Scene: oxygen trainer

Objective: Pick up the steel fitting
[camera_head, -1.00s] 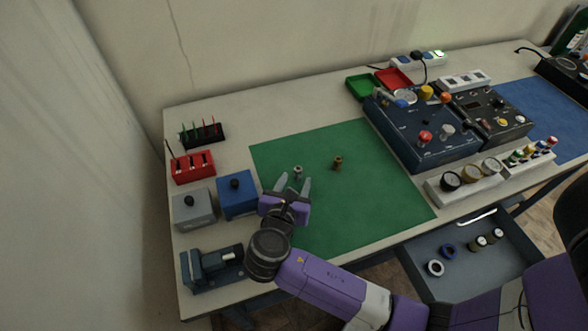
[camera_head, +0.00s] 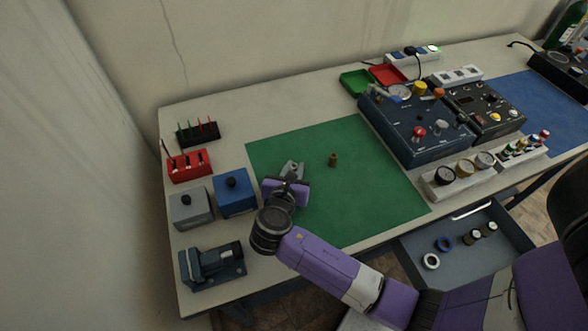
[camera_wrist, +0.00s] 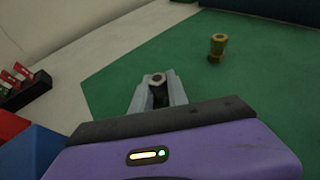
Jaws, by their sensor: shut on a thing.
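The steel fitting (camera_wrist: 156,79) is a small grey piece with a hexagonal top and a dark hole. It stands between the fingers of my gripper (camera_wrist: 158,92), which is shut on it, over the green mat (camera_wrist: 250,75). In the head view the fitting (camera_head: 294,167) shows only as a small bit between the fingertips of my gripper (camera_head: 292,168). Its lower part is hidden by the fingers and the purple gripper body. I cannot tell whether it still touches the mat.
A brass fitting (camera_head: 333,160) stands upright on the mat, right of my gripper; it also shows in the wrist view (camera_wrist: 217,47). A blue box (camera_head: 235,193) is close on the left. A dark blue panel (camera_head: 412,127) stands at the right. The mat's right part is clear.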

